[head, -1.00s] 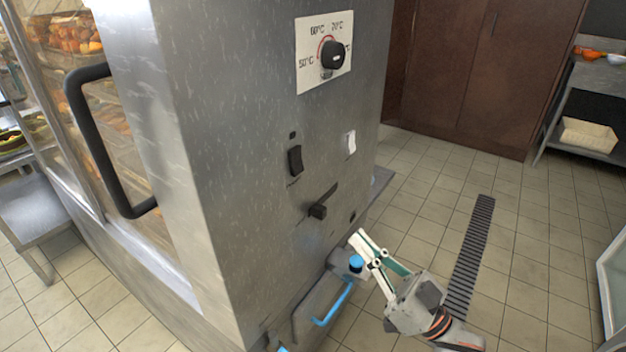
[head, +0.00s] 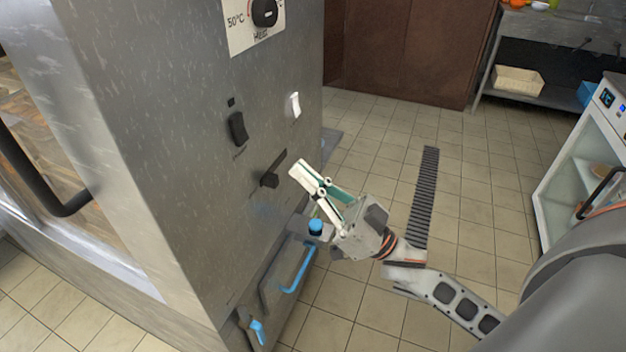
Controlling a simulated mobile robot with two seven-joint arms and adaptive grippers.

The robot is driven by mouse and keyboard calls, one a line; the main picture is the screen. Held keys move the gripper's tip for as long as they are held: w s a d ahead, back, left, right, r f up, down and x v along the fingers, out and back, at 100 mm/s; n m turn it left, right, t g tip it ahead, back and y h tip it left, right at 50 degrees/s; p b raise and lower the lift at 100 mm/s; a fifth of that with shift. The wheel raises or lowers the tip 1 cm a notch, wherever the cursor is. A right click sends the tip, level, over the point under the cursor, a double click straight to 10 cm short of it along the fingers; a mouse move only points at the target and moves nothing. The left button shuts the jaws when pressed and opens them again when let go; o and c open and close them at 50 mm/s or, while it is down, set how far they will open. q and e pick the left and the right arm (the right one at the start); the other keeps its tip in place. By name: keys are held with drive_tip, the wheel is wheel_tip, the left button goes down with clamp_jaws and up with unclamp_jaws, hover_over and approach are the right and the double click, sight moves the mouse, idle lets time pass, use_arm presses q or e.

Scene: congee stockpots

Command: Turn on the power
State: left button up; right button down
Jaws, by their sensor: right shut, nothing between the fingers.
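A steel cabinet (head: 170,180) carries the controls on its side panel. A black rocker switch (head: 237,128) sits at mid height, with a small dark square above it. A white switch (head: 294,105) is to its right. Below them is a black lever (head: 270,179) in a slot. A temperature dial (head: 265,12) is partly cut off at the top. My right gripper (head: 299,171) is shut and empty, its fingertips pointing up and left, just right of the lever and below the white switch. I cannot tell whether it touches the panel. My left gripper is not in view.
A blue-capped part (head: 315,227) and a blue handle (head: 300,270) lie low on the cabinet, under my right gripper. A black door handle (head: 40,165) stands out at left. A white glass-door unit (head: 590,150) is at right. The tiled floor between is clear, with a drain grate (head: 424,200).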

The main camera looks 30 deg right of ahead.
sight(242, 134)
drive_tip(key=w+a+r, duration=0.1)
drive_tip(key=w, duration=0.1)
drive_tip(key=w+a+r, duration=0.1)
drive_tip(key=w+a, duration=0.1)
drive_tip(key=w+a+r, duration=0.1)
drive_tip(key=w, duration=0.1)
drive_tip(key=shift+a, duration=0.3)
drive_tip(key=shift+w+a, duration=0.25)
drive_tip(key=shift+w, duration=0.05)
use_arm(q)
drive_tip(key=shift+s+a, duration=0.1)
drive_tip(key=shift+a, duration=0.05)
